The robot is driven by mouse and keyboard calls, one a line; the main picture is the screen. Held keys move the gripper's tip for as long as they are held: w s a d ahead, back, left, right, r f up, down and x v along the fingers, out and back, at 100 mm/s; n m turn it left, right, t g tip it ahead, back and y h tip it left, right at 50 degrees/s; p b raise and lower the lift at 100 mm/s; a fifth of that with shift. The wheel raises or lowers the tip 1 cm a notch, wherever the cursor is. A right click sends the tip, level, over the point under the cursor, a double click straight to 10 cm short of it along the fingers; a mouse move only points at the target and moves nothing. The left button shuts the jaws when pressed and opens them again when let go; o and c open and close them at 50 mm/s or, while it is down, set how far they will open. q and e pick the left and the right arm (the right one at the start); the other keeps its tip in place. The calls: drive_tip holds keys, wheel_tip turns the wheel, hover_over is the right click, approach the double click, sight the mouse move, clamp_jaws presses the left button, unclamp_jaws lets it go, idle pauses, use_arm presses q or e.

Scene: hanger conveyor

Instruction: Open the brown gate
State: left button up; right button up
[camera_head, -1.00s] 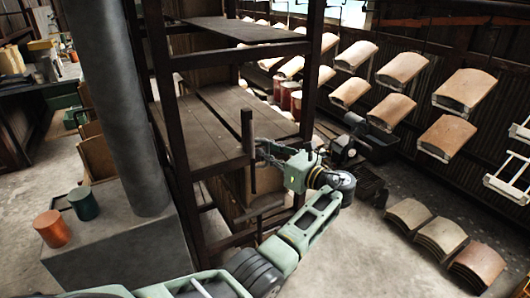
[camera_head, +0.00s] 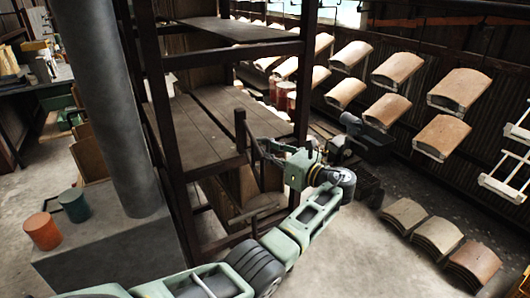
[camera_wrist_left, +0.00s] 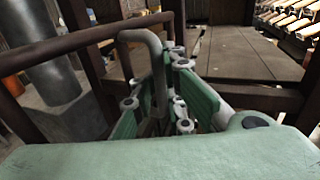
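The brown gate shows as a curved dark brown rail (camera_wrist_left: 85,42) in the left wrist view, with a grey bent handle (camera_wrist_left: 152,62). In the head view, a dark upright bar (camera_head: 240,131) and slanting rail stand at the front of the wooden platform; I take these to be part of the gate. My left gripper (camera_head: 272,151) is beside this bar. In the left wrist view its green fingers (camera_wrist_left: 160,100) lie on either side of the handle's lower leg. Whether they press on it is unclear. My right gripper is not in view.
A dark brown frame (camera_head: 177,120) and wooden platform (camera_head: 195,125) are close to my left arm. A grey column (camera_head: 105,110) stands left, with red (camera_head: 42,231) and green (camera_head: 75,206) cups near its base. Tile stacks (camera_head: 437,238) lie on the floor at right.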

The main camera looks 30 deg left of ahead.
use_arm(q)
drive_tip(key=o, duration=0.4)
drive_tip(key=shift+d, duration=0.4)
drive_tip(key=shift+o, duration=0.2)
drive_tip(key=shift+a, duration=0.2)
drive_tip(key=s+d, duration=0.2)
drive_tip(key=d, duration=1)
drive_tip(key=shift+s, duration=0.15)
